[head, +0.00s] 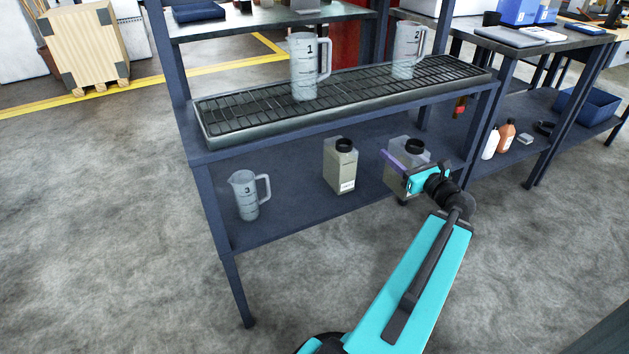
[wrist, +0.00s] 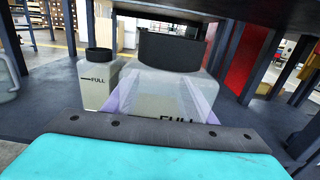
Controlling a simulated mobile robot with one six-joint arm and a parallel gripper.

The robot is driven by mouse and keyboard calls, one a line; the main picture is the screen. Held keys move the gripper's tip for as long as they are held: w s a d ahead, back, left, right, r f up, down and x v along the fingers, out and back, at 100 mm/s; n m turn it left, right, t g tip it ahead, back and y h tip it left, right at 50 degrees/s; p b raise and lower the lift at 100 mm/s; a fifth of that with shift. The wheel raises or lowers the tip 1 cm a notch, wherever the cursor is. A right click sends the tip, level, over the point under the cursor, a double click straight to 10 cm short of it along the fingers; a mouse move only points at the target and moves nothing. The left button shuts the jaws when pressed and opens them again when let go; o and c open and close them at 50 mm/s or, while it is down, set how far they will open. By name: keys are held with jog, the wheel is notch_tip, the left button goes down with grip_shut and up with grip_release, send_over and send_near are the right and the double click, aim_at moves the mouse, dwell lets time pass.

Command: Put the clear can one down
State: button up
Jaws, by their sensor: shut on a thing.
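My gripper (head: 408,166) is shut on a translucent grey can (head: 407,149) with a black cap, at the right part of the lower shelf (head: 290,204). In the wrist view, the purple fingers press on both sides of this can (wrist: 160,88), and a FULL mark shows low on its face. The can looks upright. Its base is hidden by my gripper, so I cannot tell whether it touches the shelf. A second, similar can (head: 341,168) with a black cap and white label stands to its left; it also shows in the wrist view (wrist: 98,82).
Jug 3 (head: 246,195) stands at the lower shelf's left. Jug 1 (head: 304,68) and jug 2 (head: 406,50) stand on the grated upper tray (head: 215,138) above. Dark posts frame the trolley. The lower shelf is bare between jug 3 and the second can.

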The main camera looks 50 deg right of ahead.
jog(key=shift+w+r, duration=0.1)
jog(key=shift+w, duration=0.15)
jog(key=shift+w, duration=0.2)
jog(key=w+d+f+b, duration=0.1)
jog(key=w+d+b, duration=0.3)
jog(key=w+d, duration=0.5)
jog(key=shift+w+f, duration=0.2)
jog(key=shift+w, duration=0.9)
jog(key=shift+w+d, duration=0.1)
jog(key=shift+d, duration=0.05)
jog(key=shift+w+d+f+b, duration=0.2)
jog(key=shift+f+b, duration=0.4)
jog(key=shift+f, duration=0.35)
jog(key=shift+w+d+f+b, duration=0.1)
jog(key=shift+w+f+b, duration=0.1)
jog(key=shift+f+b, duration=0.55)
jog(key=shift+f, duration=0.25)
